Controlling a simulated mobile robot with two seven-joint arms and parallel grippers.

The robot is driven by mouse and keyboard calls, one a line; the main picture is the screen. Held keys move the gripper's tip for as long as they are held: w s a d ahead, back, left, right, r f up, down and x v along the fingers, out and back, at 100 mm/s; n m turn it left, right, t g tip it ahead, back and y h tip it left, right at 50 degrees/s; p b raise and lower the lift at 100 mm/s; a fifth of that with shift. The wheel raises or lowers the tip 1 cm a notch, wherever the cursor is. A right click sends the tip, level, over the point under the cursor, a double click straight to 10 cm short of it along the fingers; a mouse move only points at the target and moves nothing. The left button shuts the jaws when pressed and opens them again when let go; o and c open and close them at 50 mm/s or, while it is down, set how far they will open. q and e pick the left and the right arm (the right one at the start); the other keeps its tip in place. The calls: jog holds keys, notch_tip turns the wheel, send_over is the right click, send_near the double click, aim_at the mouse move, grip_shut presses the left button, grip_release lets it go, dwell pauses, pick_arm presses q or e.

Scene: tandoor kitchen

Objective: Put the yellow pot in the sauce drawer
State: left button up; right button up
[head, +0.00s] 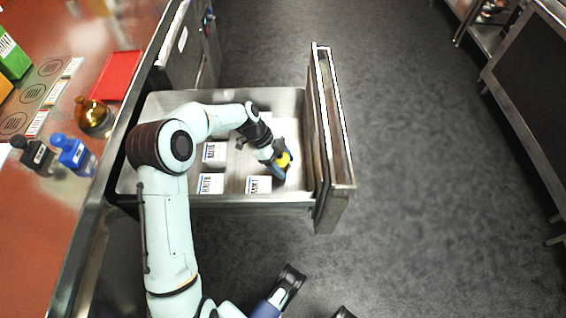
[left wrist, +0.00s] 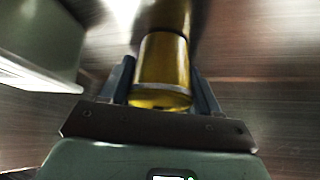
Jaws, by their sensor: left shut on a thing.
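The yellow pot (head: 284,160) is small and rounded in the head view. In the left wrist view the pot (left wrist: 163,70) is a glossy amber cylinder with a thin light band, between the two fingers. My left gripper (head: 279,160) is shut on it, over the right end of the open steel drawer (head: 232,100), near its front panel. Whether the pot touches the drawer floor is unclear. Part of my right gripper (head: 315,295) shows at the bottom edge of the head view, outside the drawer; its jaws are not clear.
White labelled boxes (head: 211,184) stand in the drawer; another box (head: 258,185) is close to the left gripper. The red counter at left holds an amber pot (head: 92,113), a blue bottle (head: 72,152), a dark bottle (head: 33,152) and a red tray (head: 118,75). The floor at right is clear.

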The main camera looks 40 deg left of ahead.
pick_arm(q)
jog(key=o, duration=1.2)
jog(key=shift+r, duration=0.1)
jog(key=p+v, duration=0.3)
jog(key=v, duration=0.9)
pick_arm(e)
jog(key=w+r+t, duration=0.2)
jog(key=w+r, duration=0.2)
jog(key=w, duration=0.2)
jog(key=shift+w+a+r, duration=0.15)
jog(key=shift+a+r, duration=0.15)
jog(key=shift+a, duration=0.15)
jog(key=shift+r, duration=0.1)
